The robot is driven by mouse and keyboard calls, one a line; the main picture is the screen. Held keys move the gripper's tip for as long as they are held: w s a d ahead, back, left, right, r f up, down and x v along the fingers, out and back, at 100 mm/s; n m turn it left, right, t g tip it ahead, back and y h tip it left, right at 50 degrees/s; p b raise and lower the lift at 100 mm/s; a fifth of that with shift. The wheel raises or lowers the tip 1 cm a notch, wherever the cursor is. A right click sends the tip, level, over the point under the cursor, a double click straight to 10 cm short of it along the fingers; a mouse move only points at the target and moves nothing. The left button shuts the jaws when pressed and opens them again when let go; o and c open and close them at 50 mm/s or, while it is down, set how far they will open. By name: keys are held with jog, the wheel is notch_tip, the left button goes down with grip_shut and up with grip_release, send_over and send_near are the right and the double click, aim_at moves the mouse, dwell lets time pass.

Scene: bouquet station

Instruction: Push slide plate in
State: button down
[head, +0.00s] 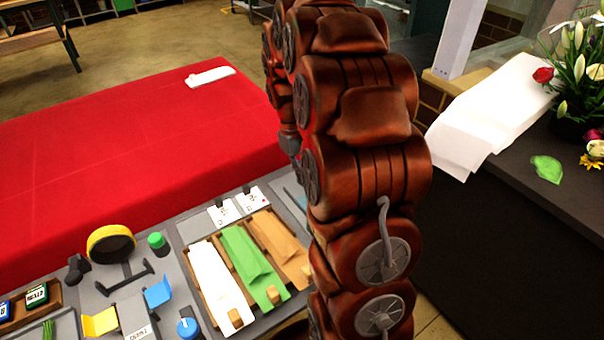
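On the grey station at the lower left is a small fixture with a grey plate (137,317), which bears a white label too small to read for sure. A yellow bracket (100,322) stands at its left and a blue bracket (158,292) at its right. I cannot tell for sure that this grey plate is the slide plate, or how far in it sits; the bottom picture edge cuts it off. My reddish-brown arm fills the middle of the view, well to the right of the fixture. My gripper's fingers do not show.
A yellow-rimmed black ring (111,243), a green-capped item (157,241) and a blue knob (188,327) stand around the fixture. White, green and tan wraps lie in a wooden rack (234,317). A red-covered table (120,140) lies behind. Flowers (578,75) stand at right.

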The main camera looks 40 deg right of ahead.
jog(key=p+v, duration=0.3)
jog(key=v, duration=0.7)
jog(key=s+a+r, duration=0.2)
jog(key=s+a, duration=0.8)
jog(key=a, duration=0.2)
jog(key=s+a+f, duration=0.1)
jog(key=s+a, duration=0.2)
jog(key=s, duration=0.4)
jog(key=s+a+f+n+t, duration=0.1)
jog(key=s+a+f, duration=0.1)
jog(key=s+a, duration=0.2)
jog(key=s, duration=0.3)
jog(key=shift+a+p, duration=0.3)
